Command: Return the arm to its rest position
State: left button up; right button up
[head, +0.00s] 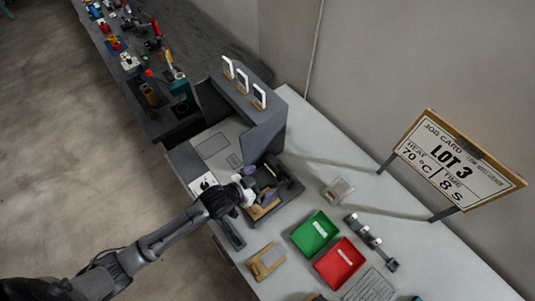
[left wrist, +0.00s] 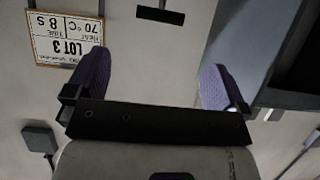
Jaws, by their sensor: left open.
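My left arm (head: 165,238) reaches in from the lower left of the head view. Its gripper (head: 261,183) is over a dark station with a green strip on the grey bench. In the left wrist view the gripper (left wrist: 156,85) has its two purple fingers wide apart, with nothing between them. What lies directly below the fingers in the head view is partly hidden by the gripper. My right gripper is not in view.
A green tray (head: 314,232) and a red tray (head: 341,262) lie right of the gripper. A wooden block (head: 266,261) lies nearer. A job card sign (head: 455,162) reads LOT 3, 70 °C, 8 s. A grey housing (head: 262,128) stands behind the gripper. The floor at left is clear.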

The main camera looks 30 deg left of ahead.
pick_arm(q)
jog(key=s+a+r+g+y, duration=0.2)
jog(key=s+r+g+y, duration=0.1)
jog(key=s, duration=0.3)
jog(key=s+a+r+g+y, duration=0.2)
jog(key=s+y, duration=0.1)
jog(key=s, duration=0.3)
jog(key=s+d+f+n+g+h, duration=0.1)
jog(key=s+f+g, duration=0.1)
jog(key=s, duration=0.5)
jog(key=s+d+f+n+g, duration=0.1)
jog(key=s+f+n, duration=0.1)
jog(key=s, duration=0.5)
notch_tip(320, 180, up, 14)
jog(key=w+p, duration=0.1)
jog(key=p, duration=1.2)
jog(key=shift+w+a+p, duration=0.15)
jog(key=shift+p, duration=0.25)
